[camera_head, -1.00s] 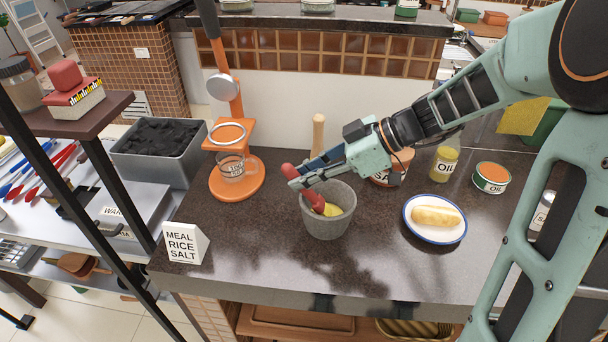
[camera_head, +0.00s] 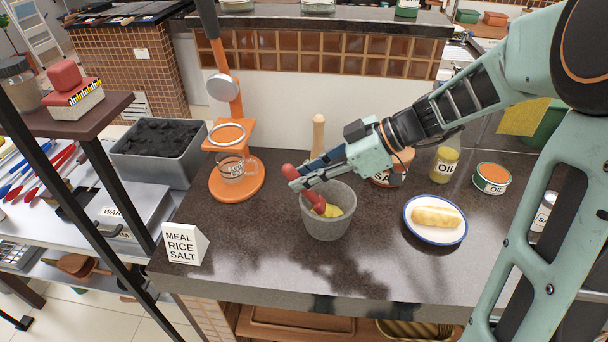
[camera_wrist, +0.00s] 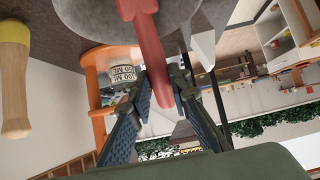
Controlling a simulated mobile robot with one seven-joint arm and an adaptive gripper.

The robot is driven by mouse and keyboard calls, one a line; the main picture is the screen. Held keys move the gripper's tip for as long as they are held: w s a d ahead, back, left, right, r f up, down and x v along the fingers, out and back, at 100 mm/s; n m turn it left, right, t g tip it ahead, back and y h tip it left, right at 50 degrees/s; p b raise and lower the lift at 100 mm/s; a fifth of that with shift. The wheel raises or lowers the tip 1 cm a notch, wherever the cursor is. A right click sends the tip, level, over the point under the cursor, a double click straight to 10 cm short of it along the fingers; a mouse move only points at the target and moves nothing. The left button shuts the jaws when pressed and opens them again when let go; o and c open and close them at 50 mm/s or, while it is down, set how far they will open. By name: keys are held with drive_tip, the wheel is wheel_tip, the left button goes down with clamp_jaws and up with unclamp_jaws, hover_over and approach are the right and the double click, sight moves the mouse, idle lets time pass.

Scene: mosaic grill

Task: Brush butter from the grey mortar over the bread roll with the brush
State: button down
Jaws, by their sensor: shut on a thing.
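The grey mortar (camera_head: 329,222) stands on the dark counter, with yellow butter (camera_head: 332,211) visible inside. My gripper (camera_head: 297,180) is above the mortar's left rim, shut on the red handle of the brush (camera_head: 315,201). The brush slants down into the mortar, and its lower end is hidden inside. In the wrist view the red brush handle (camera_wrist: 150,60) runs between my two fingers toward the mortar (camera_wrist: 118,18). The bread roll (camera_head: 436,216) lies on a white, blue-rimmed plate (camera_head: 436,239) to the right of the mortar, apart from it.
An orange stand (camera_head: 236,186) with a glass measuring cup (camera_head: 232,167) is left of the mortar. A wooden pestle-like piece (camera_head: 318,132), an oil bottle (camera_head: 445,163) and an oil tin (camera_head: 491,178) stand behind. Counter between mortar and plate is clear.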

drive_tip(key=shift+r+p, duration=0.9)
drive_tip(key=shift+r, duration=2.55)
wheel_tip(320, 180, up, 7)
drive_tip(key=p, duration=0.2)
drive_tip(key=w+d+r+m+t+h+p, duration=0.1)
drive_tip(key=w+d+m+t+h+p, duration=0.25)
drive_tip(key=w+d+m+t, duration=0.35)
drive_tip(key=d+f+m+t+h+p, duration=0.2)
drive_tip(key=d+m, duration=0.5)
drive_tip(key=d, duration=0.4)
wheel_tip(320, 180, down, 3)
drive_tip(key=shift+f+t+h+p, duration=0.2)
drive_tip(key=shift+t+h+p, duration=0.25)
drive_tip(key=shift+h, duration=0.6)
